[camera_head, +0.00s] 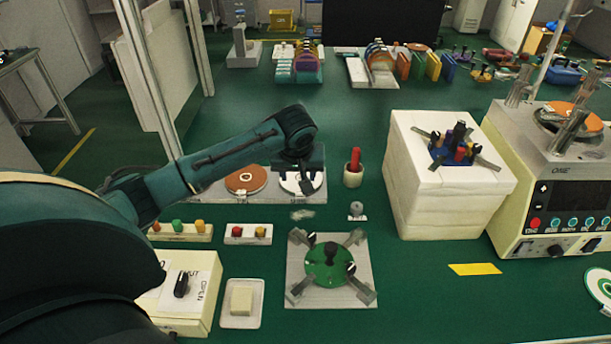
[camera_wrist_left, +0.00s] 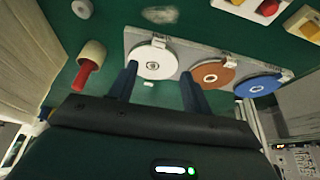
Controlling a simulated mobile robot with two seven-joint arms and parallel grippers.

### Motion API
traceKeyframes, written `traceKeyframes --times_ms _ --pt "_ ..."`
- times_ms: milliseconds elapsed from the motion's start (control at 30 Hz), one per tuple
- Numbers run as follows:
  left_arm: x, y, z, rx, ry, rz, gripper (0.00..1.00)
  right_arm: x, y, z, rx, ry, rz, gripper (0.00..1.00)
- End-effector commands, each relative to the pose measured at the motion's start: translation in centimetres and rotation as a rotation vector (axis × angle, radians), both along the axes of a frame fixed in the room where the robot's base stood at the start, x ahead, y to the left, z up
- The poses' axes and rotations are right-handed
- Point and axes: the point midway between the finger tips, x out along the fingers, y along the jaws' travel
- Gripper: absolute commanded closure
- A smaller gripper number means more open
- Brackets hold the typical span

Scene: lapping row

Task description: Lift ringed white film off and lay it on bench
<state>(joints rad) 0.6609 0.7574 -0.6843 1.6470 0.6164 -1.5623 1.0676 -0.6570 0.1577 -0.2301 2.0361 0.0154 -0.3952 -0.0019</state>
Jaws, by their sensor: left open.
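The ringed white film (camera_wrist_left: 150,66) is a round white disc with a small ring at its centre, lying on a grey plate under a small clip. In the head view the white film (camera_head: 311,186) is partly hidden by my left gripper (camera_head: 298,176). In the left wrist view my open left gripper (camera_wrist_left: 160,72) has one finger on each side of the film's near part, with nothing held. I cannot tell the exact height of the fingers over it. The green bench (camera_wrist_left: 105,45) carries the plate. My right gripper is not in view.
A brown disc (camera_head: 246,180) and a blue disc (camera_wrist_left: 259,85) share the plate. A cup with a red stick (camera_head: 353,170) stands just right of it. A white block stack (camera_head: 405,190) is farther right. Bare bench (camera_head: 420,270) lies between a square fixture (camera_head: 300,285) and a yellow strip (camera_head: 474,269).

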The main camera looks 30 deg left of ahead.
Motion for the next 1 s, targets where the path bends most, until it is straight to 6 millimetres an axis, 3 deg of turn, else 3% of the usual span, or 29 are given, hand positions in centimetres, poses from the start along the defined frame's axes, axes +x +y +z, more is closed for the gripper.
traceKeyframes --times_ms 233,533,800,1000 --pt "1.5 0.9 -4.3 0.000 0.001 0.000 0.51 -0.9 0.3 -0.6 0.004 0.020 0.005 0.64" --pt "2.5 1.3 -6.3 0.001 0.000 -0.002 0.51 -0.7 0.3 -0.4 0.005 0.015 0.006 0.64" --pt "4.0 2.0 -9.4 0.001 0.002 -0.001 0.51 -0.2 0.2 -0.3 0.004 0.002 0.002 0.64" --pt "4.3 2.1 -10.0 0.001 -0.001 -0.003 0.51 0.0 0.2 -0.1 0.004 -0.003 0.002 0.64"
